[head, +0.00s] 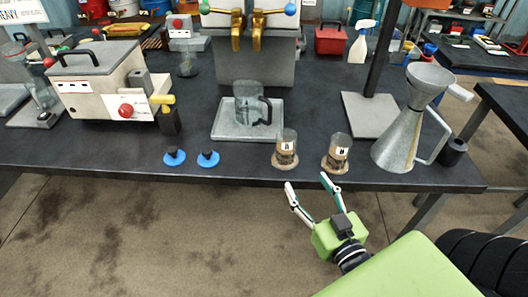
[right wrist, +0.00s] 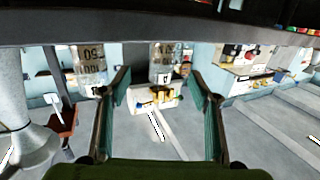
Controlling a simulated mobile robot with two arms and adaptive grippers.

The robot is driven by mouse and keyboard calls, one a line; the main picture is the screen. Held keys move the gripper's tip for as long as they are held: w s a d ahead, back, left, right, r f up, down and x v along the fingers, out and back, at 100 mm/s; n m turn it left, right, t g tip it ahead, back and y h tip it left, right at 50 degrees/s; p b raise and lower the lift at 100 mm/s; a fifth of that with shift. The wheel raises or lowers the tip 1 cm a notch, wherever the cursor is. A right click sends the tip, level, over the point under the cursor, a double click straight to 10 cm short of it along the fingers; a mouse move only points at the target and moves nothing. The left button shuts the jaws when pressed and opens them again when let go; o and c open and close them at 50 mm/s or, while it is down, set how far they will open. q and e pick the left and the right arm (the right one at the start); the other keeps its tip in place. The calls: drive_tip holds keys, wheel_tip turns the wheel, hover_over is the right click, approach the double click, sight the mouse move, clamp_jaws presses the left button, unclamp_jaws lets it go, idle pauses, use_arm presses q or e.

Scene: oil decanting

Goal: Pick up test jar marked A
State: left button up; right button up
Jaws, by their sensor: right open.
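Two small clear jars with brown contents stand upright near the table's front edge in the head view, a left jar (head: 285,158) and a right jar (head: 336,160). Each has a small white label with a letter too small to read surely. My right gripper (head: 307,182) is open and empty, in front of the table edge just short of both jars. In the right wrist view, which looks upside down, the head view's left jar (right wrist: 163,62) shows between the spread fingers (right wrist: 160,76). The other jar (right wrist: 90,68) is outside them, to the left. My left gripper is not in view.
Two blue discs (head: 174,158) lie to the left. The dark table edge (right wrist: 160,30) crosses the right wrist view.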

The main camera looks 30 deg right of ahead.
sight(289, 157)
drive_tip(key=w, duration=0.2)
drive_tip(key=w+d+p, duration=0.1)
drive_tip(key=w, duration=0.4)
drive_tip(key=shift+w+d, duration=0.2)
drive_tip(key=shift+w, duration=0.1)
drive_tip(key=shift+w+p, duration=0.35)
drive_tip(key=shift+w, duration=0.05)
drive_tip(key=shift+w+r, duration=0.1)
drive_tip(key=shift+w, duration=0.3)
drive_tip(key=w+p, duration=0.1)
drive_tip(key=w, duration=0.2)
drive_tip(key=shift+w, duration=0.7)
drive_tip(key=shift+s, duration=0.1)
